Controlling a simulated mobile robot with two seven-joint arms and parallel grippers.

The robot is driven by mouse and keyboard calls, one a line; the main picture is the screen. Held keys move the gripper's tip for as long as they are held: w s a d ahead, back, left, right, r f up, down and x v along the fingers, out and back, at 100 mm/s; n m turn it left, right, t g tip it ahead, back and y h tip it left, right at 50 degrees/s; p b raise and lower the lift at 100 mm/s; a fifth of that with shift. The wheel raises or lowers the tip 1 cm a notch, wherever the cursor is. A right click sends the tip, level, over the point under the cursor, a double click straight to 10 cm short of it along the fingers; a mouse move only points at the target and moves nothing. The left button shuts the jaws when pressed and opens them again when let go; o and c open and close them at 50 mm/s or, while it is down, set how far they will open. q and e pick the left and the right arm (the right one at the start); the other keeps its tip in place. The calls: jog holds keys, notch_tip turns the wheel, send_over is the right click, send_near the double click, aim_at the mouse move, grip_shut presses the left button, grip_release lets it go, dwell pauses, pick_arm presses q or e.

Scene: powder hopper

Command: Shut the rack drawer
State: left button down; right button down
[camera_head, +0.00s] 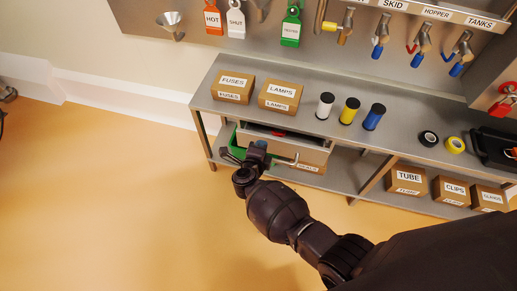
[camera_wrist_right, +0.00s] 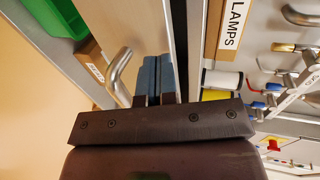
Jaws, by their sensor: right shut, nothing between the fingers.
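The rack drawer (camera_head: 312,150) is a metal drawer under the bench top, in the middle of the head view. It stands out a little from under the bench edge, and a dark gap with something red in it shows behind its front. Its curved metal handle (camera_head: 285,162) also shows in the right wrist view (camera_wrist_right: 119,72). My right gripper (camera_head: 258,148) is at the drawer front, near the left part of the handle. Its blue fingers (camera_wrist_right: 153,78) are together and empty, beside the handle. I cannot tell whether they touch the drawer. My left gripper is not in view.
Boxes marked FUSES (camera_head: 233,86) and LAMPS (camera_head: 281,96), spools and tape rolls stand on the bench top (camera_head: 220,107). A green bin (camera_head: 235,147) and a labelled box are below, near the drawer. TUBE (camera_head: 407,180) and CLIPS boxes are lower right. The floor at left is clear.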

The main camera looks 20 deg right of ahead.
aim_at(265, 136)
jog(key=shift+w+d, duration=0.3)
jog(key=shift+w, duration=0.2)
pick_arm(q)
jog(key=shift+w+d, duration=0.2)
pick_arm(e)
jog(key=shift+w+d, duration=0.1)
jog(key=x, duration=0.2)
jog(key=b+x, duration=0.1)
jog(key=shift+w+d+r, duration=0.2)
jog(key=shift+w+r, duration=0.05)
jog(key=shift+w, duration=0.05)
jog(key=shift+w+d+r, duration=0.1)
jog(key=shift+w+d, duration=0.1)
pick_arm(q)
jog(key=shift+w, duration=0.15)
pick_arm(e)
jog(key=shift+w+r, duration=0.15)
jog(key=shift+r, duration=0.15)
